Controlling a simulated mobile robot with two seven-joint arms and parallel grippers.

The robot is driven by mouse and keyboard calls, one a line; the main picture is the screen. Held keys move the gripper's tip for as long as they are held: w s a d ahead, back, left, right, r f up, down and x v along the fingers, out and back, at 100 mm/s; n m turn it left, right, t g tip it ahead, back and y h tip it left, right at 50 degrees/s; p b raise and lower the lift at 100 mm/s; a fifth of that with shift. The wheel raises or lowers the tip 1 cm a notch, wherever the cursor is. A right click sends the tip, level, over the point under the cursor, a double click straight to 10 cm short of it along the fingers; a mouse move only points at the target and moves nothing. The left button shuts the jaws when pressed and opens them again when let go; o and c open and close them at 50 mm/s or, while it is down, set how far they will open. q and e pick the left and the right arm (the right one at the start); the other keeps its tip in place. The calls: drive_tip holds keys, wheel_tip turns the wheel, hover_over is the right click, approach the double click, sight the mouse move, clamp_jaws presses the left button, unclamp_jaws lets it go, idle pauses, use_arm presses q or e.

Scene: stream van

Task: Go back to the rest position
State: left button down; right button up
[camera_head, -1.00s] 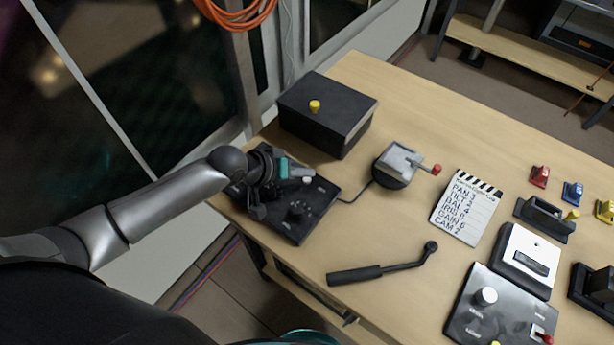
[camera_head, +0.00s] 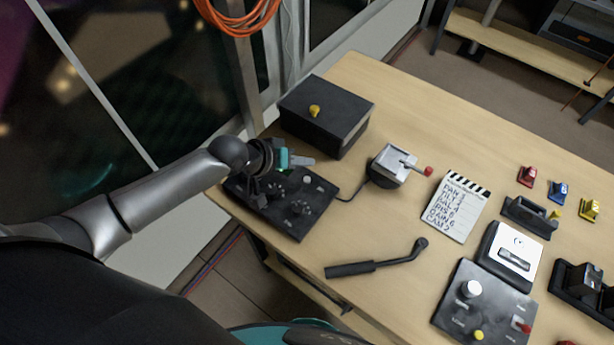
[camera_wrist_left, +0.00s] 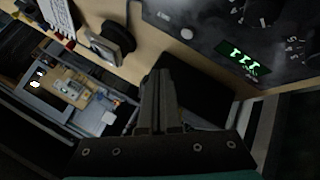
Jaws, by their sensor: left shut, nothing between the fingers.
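My left gripper (camera_head: 300,162) comes in from the left in the head view, over the back part of the black knob panel (camera_head: 315,212). Its fingers are together with nothing between them. In the left wrist view the shut fingers (camera_wrist_left: 160,105) point toward a dark box, with the panel (camera_wrist_left: 210,30) and its lit green display at upper right. The gripper looks apart from the panel's knobs, though the height gap is hard to judge. My right gripper is not in view.
A black box with a yellow knob (camera_head: 335,125) stands behind the panel. A grey joystick unit (camera_head: 390,165), a black handle (camera_head: 375,268), a note slate (camera_head: 456,208) and a switch panel (camera_head: 485,305) lie to the right. A window (camera_head: 90,90) borders the left.

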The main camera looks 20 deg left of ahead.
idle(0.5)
use_arm(q)
drive_tip(key=s+d+m, duration=0.1)
drive_tip(key=s+d, duration=0.1)
drive_tip(key=s+d+m+g, duration=0.1)
drive_tip(key=s+d, duration=0.1)
drive_tip(key=s, duration=0.1)
drive_tip(key=shift+s+d, duration=0.2)
drive_tip(key=s+a+r+m+g+y, duration=0.1)
drive_tip(key=s+a+r+y, duration=0.2)
drive_tip(key=s, duration=0.5)
drive_tip(key=s+a+r+g+y, duration=0.2)
drive_tip(key=s+a, duration=0.3)
drive_tip(key=s, duration=0.4)
wheel_tip(320, 180, down, 32)
drive_tip(key=s+g+b, duration=0.1)
drive_tip(key=b, duration=0.8)
drive_tip(key=s+a+f+b, duration=0.1)
drive_tip(key=s+f+b, duration=0.3)
drive_tip(key=s+f, duration=0.4)
drive_tip(key=s+a+f+g+b, duration=0.1)
drive_tip(key=s+f+b, duration=0.3)
drive_tip(key=f, duration=0.9)
drive_tip(key=s, duration=0.3)
drive_tip(key=shift+s+f+m+y, duration=0.25)
drive_tip(key=shift+s+m+y, duration=0.05)
drive_tip(key=shift+s+m, duration=0.1)
